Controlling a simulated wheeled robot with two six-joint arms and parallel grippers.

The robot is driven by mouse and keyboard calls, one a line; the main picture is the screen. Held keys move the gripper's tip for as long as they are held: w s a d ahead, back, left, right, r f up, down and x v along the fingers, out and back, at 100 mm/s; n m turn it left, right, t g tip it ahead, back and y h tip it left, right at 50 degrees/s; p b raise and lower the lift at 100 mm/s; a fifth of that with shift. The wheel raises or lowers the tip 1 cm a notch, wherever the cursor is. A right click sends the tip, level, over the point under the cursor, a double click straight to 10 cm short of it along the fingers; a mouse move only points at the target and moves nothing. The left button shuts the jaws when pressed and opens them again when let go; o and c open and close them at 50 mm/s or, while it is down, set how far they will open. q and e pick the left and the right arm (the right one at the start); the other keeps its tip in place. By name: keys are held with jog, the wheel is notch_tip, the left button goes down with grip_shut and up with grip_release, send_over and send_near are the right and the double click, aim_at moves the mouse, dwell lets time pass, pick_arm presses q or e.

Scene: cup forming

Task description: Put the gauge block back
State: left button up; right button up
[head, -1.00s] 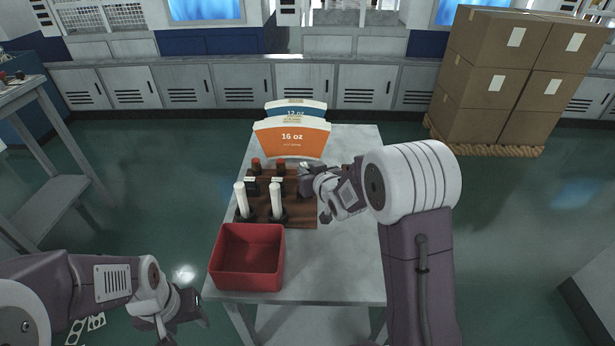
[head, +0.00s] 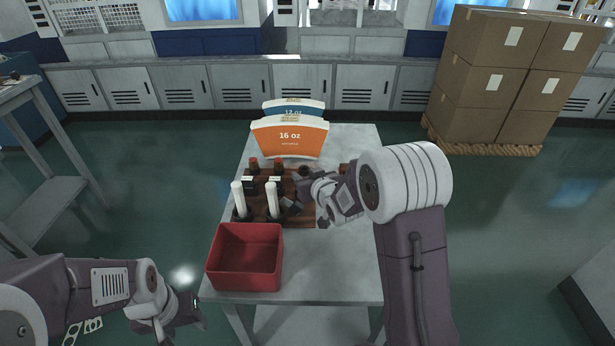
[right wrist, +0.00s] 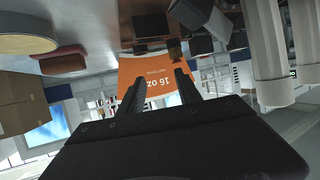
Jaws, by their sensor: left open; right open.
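My right gripper (head: 290,203) is over the right part of a brown wooden board (head: 302,222), close to the right white post. In the right wrist view its two dark fingers (right wrist: 160,80) stand apart with nothing between them. A grey block (right wrist: 207,28) sits just beyond the fingertips and to the right, apart from them; I cannot tell whether it is the gauge block. Dark blocks with pale tops (head: 249,184) stand on the board behind the white posts. My left gripper (head: 190,312) is open and empty at the lower left, off the table.
Two white posts (head: 239,198) (head: 273,200) stand on the board. A red bin (head: 245,284) sits at the table's front left. Orange 16 oz (head: 290,138) and blue 12 oz (head: 293,106) blanks stand behind.

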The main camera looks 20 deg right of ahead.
jog(key=b+v, duration=0.1)
jog(key=v, duration=1.1)
jog(key=shift+r, duration=0.45)
jog(key=shift+d, duration=0.1)
